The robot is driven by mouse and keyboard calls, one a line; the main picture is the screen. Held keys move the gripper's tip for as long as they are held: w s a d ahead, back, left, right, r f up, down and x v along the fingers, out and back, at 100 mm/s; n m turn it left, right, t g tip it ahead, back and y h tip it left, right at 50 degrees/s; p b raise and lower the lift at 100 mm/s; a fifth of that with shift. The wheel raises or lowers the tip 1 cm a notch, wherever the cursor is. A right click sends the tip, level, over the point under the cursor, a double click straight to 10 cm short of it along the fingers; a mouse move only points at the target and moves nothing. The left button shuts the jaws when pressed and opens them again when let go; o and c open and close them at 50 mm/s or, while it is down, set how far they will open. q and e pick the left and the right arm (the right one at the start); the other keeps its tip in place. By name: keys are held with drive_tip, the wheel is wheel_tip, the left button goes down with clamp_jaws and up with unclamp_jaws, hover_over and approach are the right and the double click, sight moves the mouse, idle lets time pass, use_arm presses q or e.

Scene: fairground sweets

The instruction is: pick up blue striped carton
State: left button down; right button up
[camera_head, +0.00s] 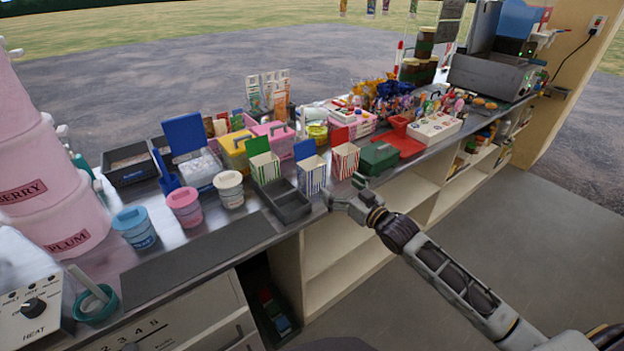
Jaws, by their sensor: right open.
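The blue striped carton (311,175) stands upright near the counter's front edge, with a blue flap raised at its top. It stands between a green striped carton (265,169) on its left and a red striped carton (345,160) on its right. My right gripper (341,188) is open, just in front and to the right of the blue striped carton, at the counter's edge. I cannot tell whether a finger touches the carton. My left gripper is not in view.
A dark empty tray (286,203) lies just left of the blue striped carton. A dark green box (378,158) stands right of the red carton. Tubs, including a pink one (185,207), stand to the left. A dark mat (200,264) lies bare at the front left.

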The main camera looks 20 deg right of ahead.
sight(318, 170)
drive_tip(key=shift+x, duration=4.3)
drive_tip(key=shift+b+x, duration=0.3)
drive_tip(key=shift+x, duration=2.25)
drive_tip(key=shift+a+f, duration=0.1)
drive_tip(key=shift+a, duration=0.05)
drive_tip(key=c, duration=1)
